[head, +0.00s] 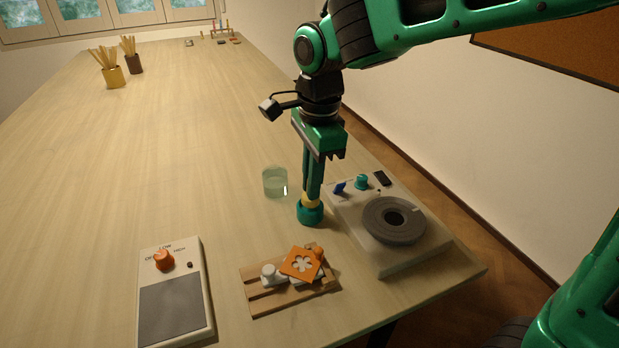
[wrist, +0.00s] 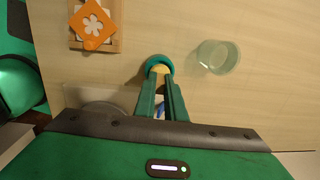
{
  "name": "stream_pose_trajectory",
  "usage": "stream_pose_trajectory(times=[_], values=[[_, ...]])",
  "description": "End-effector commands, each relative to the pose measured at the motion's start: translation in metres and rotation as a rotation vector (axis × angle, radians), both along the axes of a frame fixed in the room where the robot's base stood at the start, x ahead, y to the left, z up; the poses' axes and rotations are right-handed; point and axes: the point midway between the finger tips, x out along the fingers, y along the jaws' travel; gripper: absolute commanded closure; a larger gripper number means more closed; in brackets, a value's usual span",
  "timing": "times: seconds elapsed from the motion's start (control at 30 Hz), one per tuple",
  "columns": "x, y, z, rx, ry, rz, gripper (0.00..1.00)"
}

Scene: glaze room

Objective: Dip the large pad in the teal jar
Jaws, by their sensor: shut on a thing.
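The teal jar (head: 310,214) stands on the table just left of the grey-wheel device. It also shows in the wrist view (wrist: 160,60) as a round teal rim. My gripper (head: 311,190) points straight down over the jar, with its fingertips close to the mouth. It is shut on a yellow piece (head: 309,201), which looks like the large pad. The pad is at the jar's mouth, and its lower part is hidden by the jar wall. The pad also shows in the wrist view (wrist: 159,70) between the fingertips. I cannot tell how deep it sits.
A wooden rack (head: 262,305) with white pieces and an orange flower stencil (head: 302,262) lies in front. A glass (head: 275,182) stands left of the jar. The wheel device (head: 405,258) is at right, an orange-knobbed box (head: 176,310) at front left. The table's middle is clear.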

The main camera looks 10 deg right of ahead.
Motion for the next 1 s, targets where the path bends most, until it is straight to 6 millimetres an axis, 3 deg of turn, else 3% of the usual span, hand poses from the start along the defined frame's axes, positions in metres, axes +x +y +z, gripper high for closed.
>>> stream_pose_trajectory(times=[1.0], values=[[0.000,0.001,-0.018,0.000,0.000,-0.001,1.00]])
